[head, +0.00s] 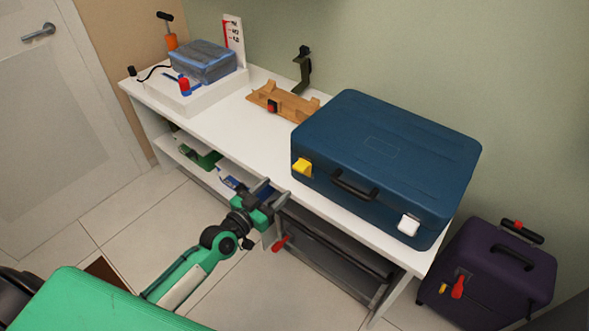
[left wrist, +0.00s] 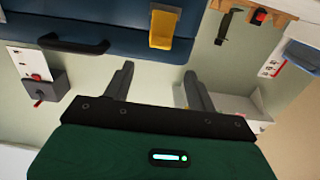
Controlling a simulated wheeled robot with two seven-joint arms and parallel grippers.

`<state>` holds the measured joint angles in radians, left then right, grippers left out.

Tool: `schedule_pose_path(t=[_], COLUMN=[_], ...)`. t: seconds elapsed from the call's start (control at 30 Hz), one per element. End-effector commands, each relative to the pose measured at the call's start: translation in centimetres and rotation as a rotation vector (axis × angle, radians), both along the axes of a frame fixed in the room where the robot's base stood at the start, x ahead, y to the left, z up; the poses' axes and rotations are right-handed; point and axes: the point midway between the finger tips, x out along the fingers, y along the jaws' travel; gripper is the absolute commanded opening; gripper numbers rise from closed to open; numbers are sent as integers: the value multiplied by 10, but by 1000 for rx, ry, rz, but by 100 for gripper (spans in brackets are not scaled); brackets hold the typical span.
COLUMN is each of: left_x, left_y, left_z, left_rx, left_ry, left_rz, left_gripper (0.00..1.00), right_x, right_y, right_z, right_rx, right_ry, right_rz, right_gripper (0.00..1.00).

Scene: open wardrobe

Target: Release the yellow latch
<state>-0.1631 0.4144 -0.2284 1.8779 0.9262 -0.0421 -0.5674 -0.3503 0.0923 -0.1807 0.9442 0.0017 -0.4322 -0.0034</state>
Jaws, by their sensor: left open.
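A large blue case (head: 385,150) lies closed on the white table. Its yellow latch (head: 302,167) is on the front face near the left corner. A white latch (head: 408,224) is near the right corner, and a dark handle (head: 354,186) is between them. My left gripper (head: 270,190) is open and empty in front of the table edge, left of and below the yellow latch, and apart from it. In the left wrist view the yellow latch (left wrist: 163,28) is ahead of the open fingers (left wrist: 158,85), on the blue case. My right gripper is not in view.
A wooden holder (head: 282,103) and a dark green clamp-like object (head: 302,70) stand behind the case's left side. A blue-grey box (head: 203,60) sits on a white platform farther left. A purple suitcase (head: 500,270) stands on the floor at right. A lower shelf (head: 180,150) holds items.

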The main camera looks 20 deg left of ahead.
Motion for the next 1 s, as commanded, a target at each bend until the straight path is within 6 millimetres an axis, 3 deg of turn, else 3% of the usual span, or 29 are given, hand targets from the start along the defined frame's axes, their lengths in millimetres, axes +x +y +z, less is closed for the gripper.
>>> schedule_pose_path(t=[0.3,0.5,0.97,1.0], left_x=[55,79,89,89], left_y=[-20,-29,-33,-33], left_z=[1,1,0,0], left_rx=[0,0,0,0], left_ry=[-1,0,1,1], left_rz=[0,0,-1,-1], left_gripper=[57,57,57,53], right_x=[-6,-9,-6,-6], right_y=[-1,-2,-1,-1], right_z=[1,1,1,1], right_rx=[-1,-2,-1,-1], right_ry=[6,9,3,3], right_rz=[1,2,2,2], right_gripper=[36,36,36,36])
